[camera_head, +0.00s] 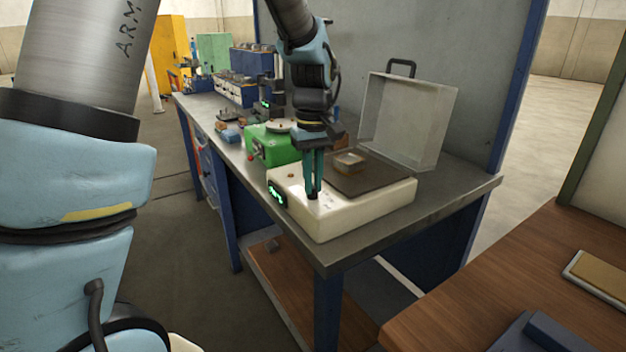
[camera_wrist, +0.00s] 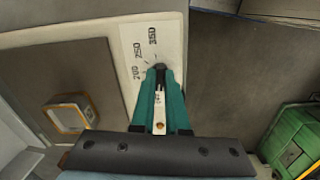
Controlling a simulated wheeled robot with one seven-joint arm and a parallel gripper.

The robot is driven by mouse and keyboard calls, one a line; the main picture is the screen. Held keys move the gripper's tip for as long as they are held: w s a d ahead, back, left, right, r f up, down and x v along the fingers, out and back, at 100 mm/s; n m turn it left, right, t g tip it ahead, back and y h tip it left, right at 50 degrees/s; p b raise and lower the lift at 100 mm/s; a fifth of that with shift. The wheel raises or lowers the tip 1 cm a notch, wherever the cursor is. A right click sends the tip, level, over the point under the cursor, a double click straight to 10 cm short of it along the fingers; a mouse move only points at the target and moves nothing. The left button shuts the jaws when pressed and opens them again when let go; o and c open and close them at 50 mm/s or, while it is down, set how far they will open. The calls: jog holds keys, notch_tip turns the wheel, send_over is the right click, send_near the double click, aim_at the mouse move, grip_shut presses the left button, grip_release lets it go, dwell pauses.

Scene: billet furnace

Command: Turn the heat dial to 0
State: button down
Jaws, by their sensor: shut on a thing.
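The furnace (camera_head: 375,212) is a white box on the metal bench, with its lid (camera_head: 420,120) standing open at the back. A green-lit display (camera_head: 277,194) is on its front left, its digits too small to read. My gripper (camera_head: 312,194) points down at the furnace's top and is shut on the heat dial. The dial is mostly hidden between the teal fingers (camera_wrist: 160,75) in the wrist view. Around it, the white scale plate (camera_wrist: 133,36) shows printed numbers, among them what looks like 200, 250 and 350. The dial's pointer cannot be made out.
A small framed block (camera_head: 349,160) sits on the furnace's dark plate (camera_head: 372,182). A green machine (camera_head: 268,146) stands just left of the furnace. More equipment lines the bench farther back. A wooden table (camera_head: 500,285) is at the front right.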

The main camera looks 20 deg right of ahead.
jog(key=c, duration=0.9)
grip_release()
notch_tip(320, 180, up, 11)
jog(key=shift+f+b, duration=0.1)
jog(key=shift+b, duration=0.7)
jog(key=w+a+f, duration=0.1)
jog(key=a+f, duration=0.2)
jog(key=a, duration=0.4)
jog(key=w+a+f, duration=0.2)
jog(key=a+f, duration=0.2)
jog(key=a, duration=0.4)
jog(key=shift+m+t, duration=0.8)
jog(key=s+a+f, duration=0.2)
jog(key=a, duration=0.2)
jog(key=s+a+f, duration=0.2)
jog(key=a, duration=0.3)
jog(key=s+a+f, duration=0.2)
jog(key=a+f, duration=0.1)
jog(key=a, duration=0.2)
jog(key=shift+s+a, duration=0.2)
jog(key=shift+s, duration=0.15)
